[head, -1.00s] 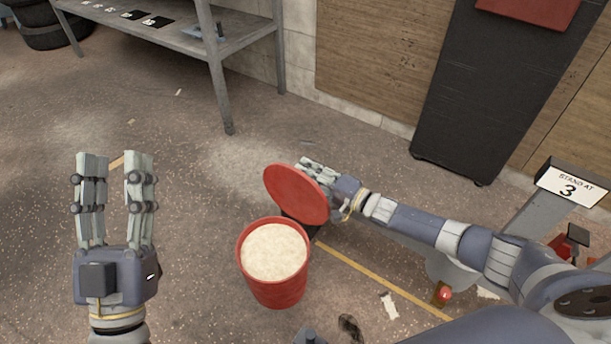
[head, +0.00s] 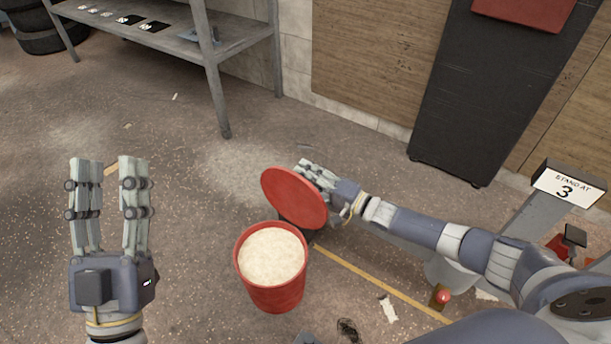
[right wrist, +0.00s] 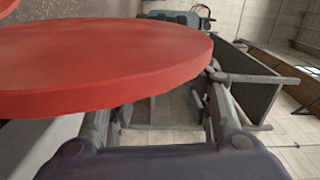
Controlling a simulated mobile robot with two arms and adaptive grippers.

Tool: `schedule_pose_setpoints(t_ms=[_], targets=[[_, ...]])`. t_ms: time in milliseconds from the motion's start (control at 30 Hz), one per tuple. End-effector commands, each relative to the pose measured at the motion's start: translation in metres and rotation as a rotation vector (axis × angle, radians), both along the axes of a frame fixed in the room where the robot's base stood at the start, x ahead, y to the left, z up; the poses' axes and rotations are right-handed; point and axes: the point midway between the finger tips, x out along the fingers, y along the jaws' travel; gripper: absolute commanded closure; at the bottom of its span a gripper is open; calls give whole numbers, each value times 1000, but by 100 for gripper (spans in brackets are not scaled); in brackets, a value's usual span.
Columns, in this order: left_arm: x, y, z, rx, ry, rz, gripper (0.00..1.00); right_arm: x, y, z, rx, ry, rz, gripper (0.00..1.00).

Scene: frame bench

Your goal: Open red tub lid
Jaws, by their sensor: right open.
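The red tub (head: 277,296) stands on the floor near the middle of the head view, its top open and filled with pale grainy stuff (head: 272,256). Its round red lid (head: 293,199) is raised and tilted at the tub's far side. The lid also fills the upper left of the right wrist view (right wrist: 100,60). My right gripper (head: 313,170) is open at the lid's far side, partly hidden by it; whether it touches the lid is unclear. My left gripper (head: 103,161) is open and empty, left of the tub with fingers pointing away.
A grey metal shelf (head: 170,32) stands at the back left. A dark panel (head: 475,100) leans on the wall at the back right. Floor between left gripper and tub is clear.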

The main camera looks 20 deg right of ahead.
Motion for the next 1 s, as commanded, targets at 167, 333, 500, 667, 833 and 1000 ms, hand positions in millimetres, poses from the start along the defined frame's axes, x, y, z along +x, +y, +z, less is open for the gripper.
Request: schedule_pose_setpoints(t_ms=[167,333,500,667,833,1000], targets=[[0,0,0,0,0,0,60,-26,-21,-2,-4,3,-1,54],[0,0,0,1,0,1,60,-55,-44,-2,-5,5,-1,54],[0,0,0,1,1,1,60,-77,-61,-1,-5,3,-1,54],[0,0,0,1,1,1,60,-88,-70,0,-3,1,-1,54],[0,0,0,1,1,1,60,-90,-71,0,-2,-1,-1,54],[0,0,0,1,1,1,60,-89,-71,0,-3,0,-1,54]])
